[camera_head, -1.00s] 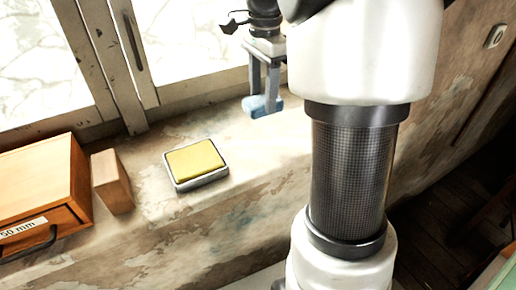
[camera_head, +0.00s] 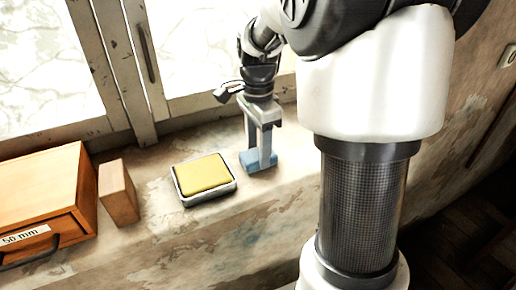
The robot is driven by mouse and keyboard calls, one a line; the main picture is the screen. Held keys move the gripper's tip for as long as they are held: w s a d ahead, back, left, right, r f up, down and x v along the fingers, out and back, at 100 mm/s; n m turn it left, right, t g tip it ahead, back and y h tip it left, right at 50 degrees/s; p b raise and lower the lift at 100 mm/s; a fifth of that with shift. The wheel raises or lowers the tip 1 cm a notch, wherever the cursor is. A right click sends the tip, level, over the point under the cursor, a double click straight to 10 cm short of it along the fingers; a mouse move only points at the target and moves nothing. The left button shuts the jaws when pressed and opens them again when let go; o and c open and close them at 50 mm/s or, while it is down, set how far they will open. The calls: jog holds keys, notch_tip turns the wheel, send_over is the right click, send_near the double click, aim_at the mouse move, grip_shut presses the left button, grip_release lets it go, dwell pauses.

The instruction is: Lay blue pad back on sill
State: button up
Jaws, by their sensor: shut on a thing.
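The blue pad (camera_head: 250,163) is a small light-blue block low on the window sill (camera_head: 283,185). My gripper (camera_head: 259,158) points straight down with its fingers on either side of the pad, and is shut on it. The pad is at or very near the sill surface; I cannot tell whether it touches. It is just right of a grey tray with a yellow pad.
The grey tray with the yellow pad (camera_head: 203,174) stands close left of my gripper. Further left are a wooden block (camera_head: 118,192) and a wooden drawer box (camera_head: 45,200). The window frame (camera_head: 190,125) rises behind. The sill to the right is bare.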

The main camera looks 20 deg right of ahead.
jog(key=shift+f, duration=0.15)
jog(key=o, duration=1)
